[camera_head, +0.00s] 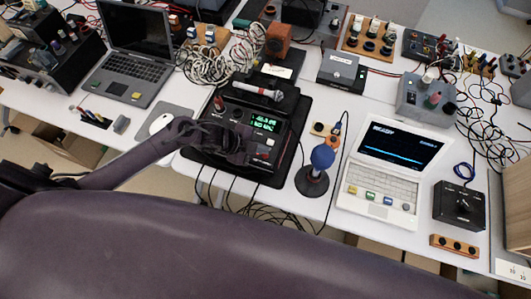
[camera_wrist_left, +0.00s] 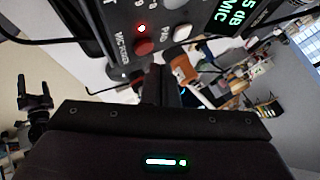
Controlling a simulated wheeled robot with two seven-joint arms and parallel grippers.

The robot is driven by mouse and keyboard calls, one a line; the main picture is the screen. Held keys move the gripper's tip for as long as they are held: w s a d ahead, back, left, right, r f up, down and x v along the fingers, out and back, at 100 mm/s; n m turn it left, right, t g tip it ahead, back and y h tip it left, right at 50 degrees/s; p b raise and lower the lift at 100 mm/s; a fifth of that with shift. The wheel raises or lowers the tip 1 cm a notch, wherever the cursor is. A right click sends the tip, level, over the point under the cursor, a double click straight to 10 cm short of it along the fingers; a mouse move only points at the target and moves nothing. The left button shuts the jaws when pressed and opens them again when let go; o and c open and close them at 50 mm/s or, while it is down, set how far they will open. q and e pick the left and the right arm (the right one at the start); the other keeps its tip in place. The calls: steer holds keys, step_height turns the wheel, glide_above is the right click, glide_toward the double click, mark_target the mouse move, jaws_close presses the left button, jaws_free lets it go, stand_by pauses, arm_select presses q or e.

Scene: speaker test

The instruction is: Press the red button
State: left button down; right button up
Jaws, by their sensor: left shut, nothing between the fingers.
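The red button (camera_head: 262,156) is on the front right of a black audio device (camera_head: 236,112) with a green display (camera_head: 265,121). In the left wrist view the red button (camera_wrist_left: 145,47) sits beside a "MIC POWER" label, near a lit red light and a pale button (camera_wrist_left: 183,33). My left gripper (camera_head: 245,150) is over the device's front edge, just left of the button. In the wrist view its shut, empty fingers (camera_wrist_left: 158,72) end close to the red button; I cannot tell whether they touch it. My right gripper is not in view.
A microphone (camera_head: 252,91) lies behind the display. A white mouse (camera_head: 159,123) and a grey laptop (camera_head: 130,70) are to the left. Cables hang at the table's front edge.

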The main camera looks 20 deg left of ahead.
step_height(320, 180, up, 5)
steer(key=p, duration=0.5)
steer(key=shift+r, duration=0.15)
stand_by(0.3)
